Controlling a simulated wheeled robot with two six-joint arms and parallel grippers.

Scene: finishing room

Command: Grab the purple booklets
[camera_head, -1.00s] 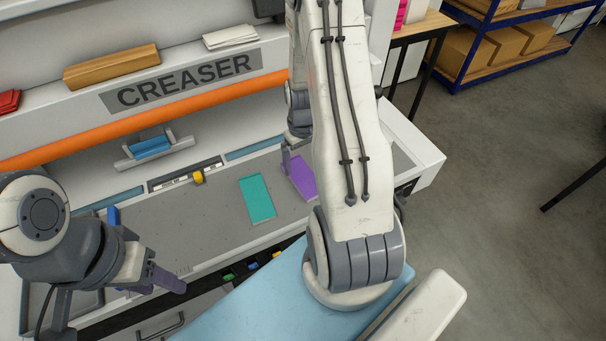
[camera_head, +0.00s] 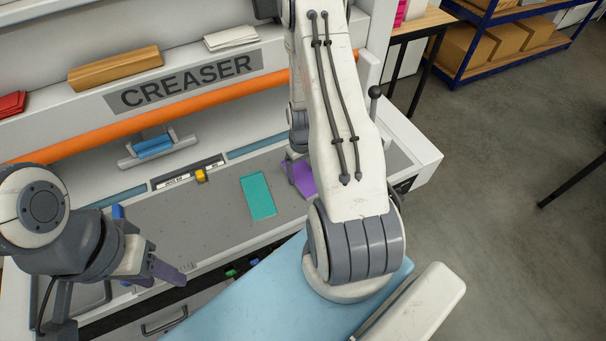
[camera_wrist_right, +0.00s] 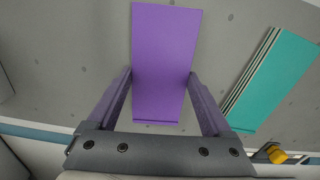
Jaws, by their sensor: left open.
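A purple stack of booklets (camera_head: 303,180) lies on the grey creaser bed, partly hidden by my right arm in the head view. In the right wrist view the purple booklets (camera_wrist_right: 163,65) lie lengthwise between the fingers of my right gripper (camera_wrist_right: 161,75). The fingertips are close beside the two long edges; whether they press on them I cannot tell. In the head view my right gripper (camera_head: 291,168) is mostly hidden by its arm. My left gripper (camera_head: 168,271) is open at the lower left, above the front edge of the bed, apart from the booklets.
A teal stack of booklets (camera_head: 258,196) lies left of the purple one; it also shows in the wrist view (camera_wrist_right: 275,80). A yellow knob (camera_head: 200,176) sits on the bar behind. An orange roller (camera_head: 130,125) spans the machine. The bed's left half is largely clear.

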